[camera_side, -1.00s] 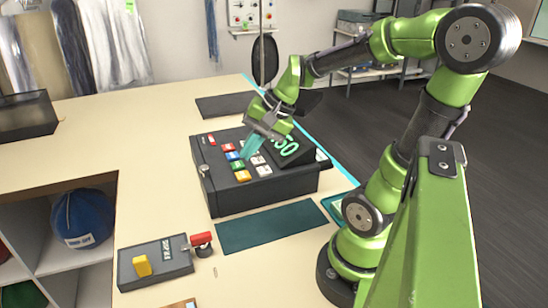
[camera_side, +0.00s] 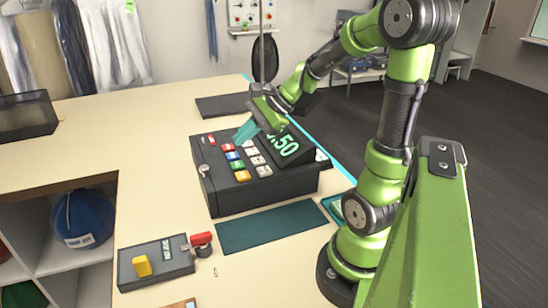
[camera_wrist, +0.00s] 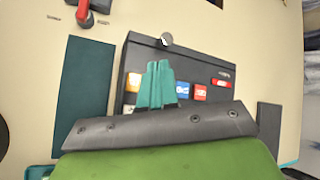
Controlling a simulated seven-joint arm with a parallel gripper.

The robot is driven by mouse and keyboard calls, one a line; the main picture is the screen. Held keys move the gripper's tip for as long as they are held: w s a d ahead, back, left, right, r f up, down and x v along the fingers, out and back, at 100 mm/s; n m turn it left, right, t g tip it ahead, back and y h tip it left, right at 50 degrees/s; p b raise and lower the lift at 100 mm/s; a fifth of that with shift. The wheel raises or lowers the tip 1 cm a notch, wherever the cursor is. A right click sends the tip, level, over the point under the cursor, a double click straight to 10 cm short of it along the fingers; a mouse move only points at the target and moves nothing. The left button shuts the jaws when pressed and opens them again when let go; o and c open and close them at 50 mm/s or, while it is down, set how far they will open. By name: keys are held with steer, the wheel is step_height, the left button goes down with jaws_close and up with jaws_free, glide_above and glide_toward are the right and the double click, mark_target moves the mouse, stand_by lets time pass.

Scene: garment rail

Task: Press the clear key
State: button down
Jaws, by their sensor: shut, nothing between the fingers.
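The dark register (camera_side: 262,200) stands on the table, with colored and white keys on its sloped top. A red key (camera_side: 229,147), a blue key (camera_side: 232,156), a green key (camera_side: 237,165) and an orange key (camera_side: 242,175) form a column. A smaller red key (camera_side: 211,139) is at the far left. I cannot read which key is clear. My gripper (camera_side: 238,138) is shut and empty, its teal fingertips above the far part of the keys; contact cannot be judged. In the wrist view the fingers (camera_wrist: 158,68) hide some keys, while the red key (camera_wrist: 201,92) shows to their right.
A green-lit display (camera_side: 283,145) stands at the register's right, partly behind my gripper. A teal mat (camera_side: 270,228) lies in front. A dark box with a yellow block (camera_side: 142,266) and a red-handled item (camera_side: 201,239) are nearer.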

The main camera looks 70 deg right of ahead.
mark_target(246, 175)
steer(key=shift+f, duration=3.7)
steer(key=shift+f, duration=0.1)
steer(key=shift+f, duration=0.3)
steer(key=shift+f, duration=0.45)
steer(key=shift+r, duration=0.9)
steer(key=shift+r, duration=2.5)
